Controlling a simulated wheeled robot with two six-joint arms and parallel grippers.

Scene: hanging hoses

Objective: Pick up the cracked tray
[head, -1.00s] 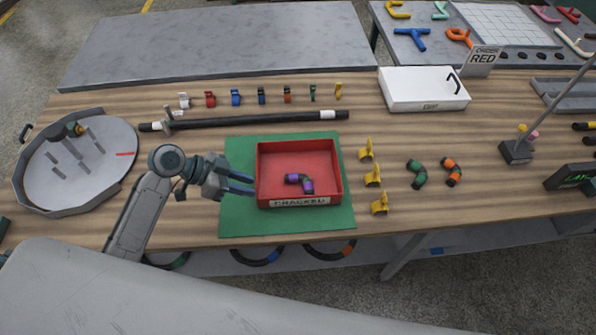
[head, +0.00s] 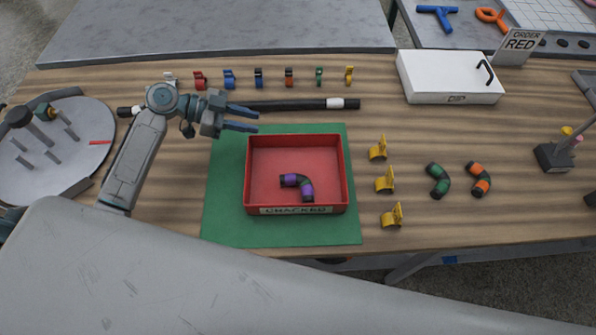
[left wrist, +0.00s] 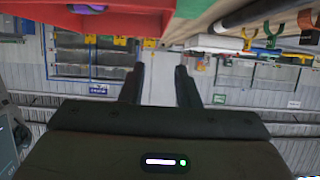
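The cracked tray (head: 262,180) is a red open box with a white "CRACKED" label on its front wall. It sits on a green mat (head: 225,215) and holds a black and purple bent hose piece (head: 299,185). My left gripper (head: 256,120) is open and empty, beyond the tray's back left corner and apart from it. In the left wrist view the two fingers (left wrist: 160,85) stand apart with nothing between them, and the red tray (left wrist: 130,20) shows at the top left. My right gripper is not in view.
A black rod (head: 290,105) lies just behind the mat, close to my left gripper. Behind it stands a row of small coloured clips (head: 289,77). Yellow holders (head: 384,181) stand right of the mat. A round grey tray (head: 85,165) is at left, a white box (head: 450,78) at back right.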

